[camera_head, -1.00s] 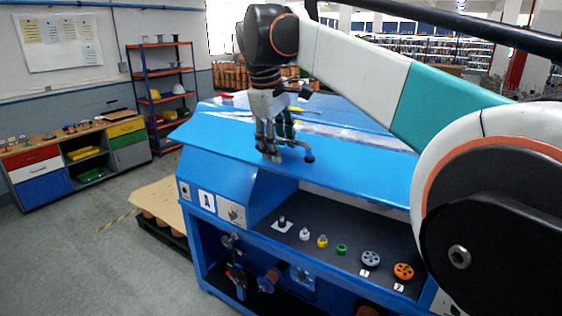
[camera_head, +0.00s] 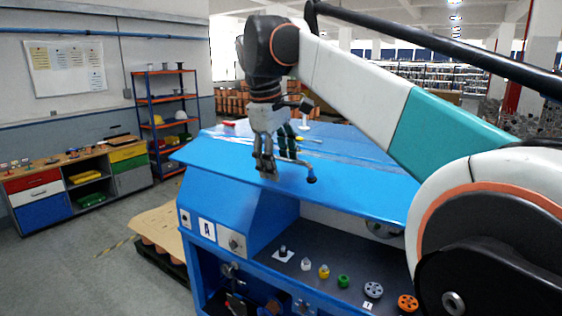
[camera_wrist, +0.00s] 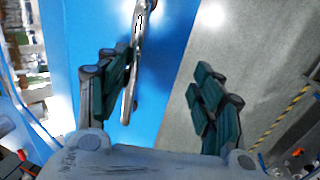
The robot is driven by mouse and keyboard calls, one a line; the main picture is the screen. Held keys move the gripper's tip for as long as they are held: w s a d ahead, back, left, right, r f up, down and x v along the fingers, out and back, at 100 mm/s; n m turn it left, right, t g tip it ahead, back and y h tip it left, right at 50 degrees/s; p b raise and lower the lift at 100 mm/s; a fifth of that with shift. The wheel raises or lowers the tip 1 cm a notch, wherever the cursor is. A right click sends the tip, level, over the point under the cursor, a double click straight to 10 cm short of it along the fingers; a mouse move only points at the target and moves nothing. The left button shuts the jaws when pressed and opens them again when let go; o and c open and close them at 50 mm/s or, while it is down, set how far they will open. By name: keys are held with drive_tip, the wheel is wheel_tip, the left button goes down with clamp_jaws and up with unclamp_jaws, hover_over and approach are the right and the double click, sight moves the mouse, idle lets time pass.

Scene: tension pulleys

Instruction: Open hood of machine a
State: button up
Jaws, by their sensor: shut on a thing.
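Machine A (camera_head: 208,230) is a blue cabinet with an "A" label on its sloped front. Its blue hood (camera_head: 345,180) looks slightly raised, with a gap below the front edge at the right. My gripper (camera_head: 270,168) is at the hood's front edge. In the wrist view, a grey metal handle (camera_wrist: 132,75) on the blue hood lies between the fingers of my gripper (camera_wrist: 158,85), close to the left finger.
Below the hood, a dark shelf (camera_head: 268,262) carries small parts and pulleys, including an orange pulley (camera_head: 408,303). A workbench (camera_head: 75,185) and a shelving rack (camera_head: 165,120) stand at the left.

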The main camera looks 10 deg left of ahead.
drive_tip(key=shift+p+v, duration=0.7)
drive_tip(key=shift+v, duration=0.4)
drive_tip(key=shift+s+a+r+p, duration=0.3)
drive_tip(key=shift+s+r, duration=0.1)
drive_tip(key=shift+s, duration=0.2)
drive_tip(key=shift+s+a+r+p, duration=0.15)
drive_tip(key=shift+s+a+r, duration=0.15)
drive_tip(key=shift+s+r, duration=0.25)
drive_tip(key=shift+c, duration=1.3)
wheel_tip(320, 180, up, 11)
drive_tip(key=p, duration=1)
drive_tip(key=shift+w+d, duration=0.2)
drive_tip(key=shift+w, duration=0.1)
drive_tip(key=shift+f, duration=0.1)
